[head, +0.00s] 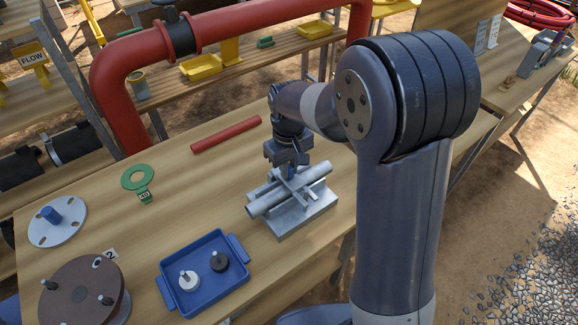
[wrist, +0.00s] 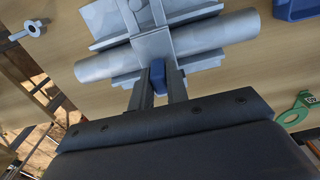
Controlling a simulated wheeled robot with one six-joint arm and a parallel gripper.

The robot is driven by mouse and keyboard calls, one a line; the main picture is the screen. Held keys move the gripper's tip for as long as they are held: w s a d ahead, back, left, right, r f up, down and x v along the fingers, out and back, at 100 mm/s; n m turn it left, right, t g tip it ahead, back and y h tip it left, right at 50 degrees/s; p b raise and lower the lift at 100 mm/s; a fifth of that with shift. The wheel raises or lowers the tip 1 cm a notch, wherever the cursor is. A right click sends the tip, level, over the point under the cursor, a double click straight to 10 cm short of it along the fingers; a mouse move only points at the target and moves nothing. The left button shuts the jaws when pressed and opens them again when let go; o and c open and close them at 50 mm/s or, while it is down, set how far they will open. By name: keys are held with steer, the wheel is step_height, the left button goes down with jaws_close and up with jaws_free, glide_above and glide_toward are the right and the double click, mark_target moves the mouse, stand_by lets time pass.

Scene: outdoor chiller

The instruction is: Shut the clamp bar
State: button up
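A grey metal clamp fixture (head: 304,214) stands on the wooden bench, with a silver pipe (head: 318,172) lying along its cradle. The pipe also shows in the wrist view (wrist: 222,32). The grey clamp bar (wrist: 155,46) crosses over the middle of the pipe. I cannot tell whether it is fully down. A blue grip (wrist: 158,79) is at the bar's near end. My gripper (head: 290,168) is at this end, and in the wrist view its two fingers (wrist: 159,82) flank the blue grip closely on both sides. The arm hides some of the bar in the head view.
A blue tray (head: 203,300) with two small knobs, a green ring (head: 139,178), a flange plate (head: 52,232) and a brown disc (head: 72,290) lie left of the fixture. A red rod (head: 226,134) lies behind. A large red pipe (head: 105,95) stands beyond the bench.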

jaws_close()
steer(key=shift+f+b, duration=0.1)
steer(key=shift+b, duration=0.2)
steer(key=shift+f+b, duration=0.15)
steer(key=shift+b, duration=0.2)
steer(key=shift+s+d+t, duration=0.1)
steer(key=shift+s+t, duration=0.05)
steer(key=shift+t, duration=0.15)
steer(key=o, duration=0.5)
jaws_free()
